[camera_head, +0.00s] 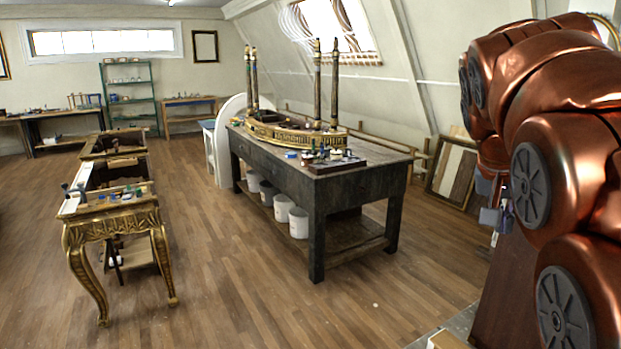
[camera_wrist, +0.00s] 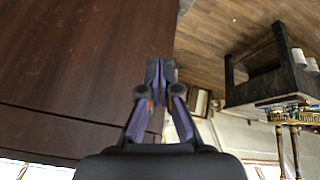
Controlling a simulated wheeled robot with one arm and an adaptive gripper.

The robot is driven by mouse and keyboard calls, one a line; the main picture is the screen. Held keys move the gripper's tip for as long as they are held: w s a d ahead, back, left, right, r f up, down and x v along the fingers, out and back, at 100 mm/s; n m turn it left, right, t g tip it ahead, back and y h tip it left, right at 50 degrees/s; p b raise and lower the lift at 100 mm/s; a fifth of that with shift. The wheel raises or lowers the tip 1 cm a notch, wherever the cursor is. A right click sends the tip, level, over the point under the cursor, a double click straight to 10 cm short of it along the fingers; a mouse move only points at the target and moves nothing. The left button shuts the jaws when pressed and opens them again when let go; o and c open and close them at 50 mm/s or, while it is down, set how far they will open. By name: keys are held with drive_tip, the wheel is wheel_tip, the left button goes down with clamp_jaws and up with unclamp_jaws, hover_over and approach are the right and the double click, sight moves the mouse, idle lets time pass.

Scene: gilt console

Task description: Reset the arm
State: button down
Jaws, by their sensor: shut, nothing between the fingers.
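My copper-coloured arm (camera_head: 560,150) fills the right side of the head view, folded up close to the camera. My gripper shows in the wrist view (camera_wrist: 160,75), its purple-sided fingers brought together at the dark tips with nothing between them. It is beside a dark brown wooden surface (camera_wrist: 70,70). In the head view only a small part of the gripper shows, at the arm's left edge, and its fingers cannot be made out there.
A dark workbench (camera_head: 365,185) with a gilt piece (camera_head: 290,138) and small items on it stands mid-room. A gilt console frame (camera_head: 110,222) stands at left. A green shelf (camera_head: 130,97) is at the back. Wooden floor (camera_head: 230,280) between them is clear.

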drive_tip(key=s+a+f+n+g+y, duration=0.1)
drive_tip(key=s+a+f, duration=0.3)
drive_tip(key=s+f, duration=0.5)
drive_tip(key=s+a+f+n+g+y, duration=0.2)
drive_tip(key=s+a+f, duration=0.3)
drive_tip(key=s+f, duration=0.3)
drive_tip(key=s+a+f+n+g+y, duration=0.1)
drive_tip(key=s+a+f+n, duration=0.3)
drive_tip(key=s+f, duration=0.5)
drive_tip(key=shift+s+a+f+g+y, duration=0.35)
drive_tip(key=shift+s+g, duration=0.15)
drive_tip(key=shift+s, duration=0.45)
drive_tip(key=shift+a, duration=0.15)
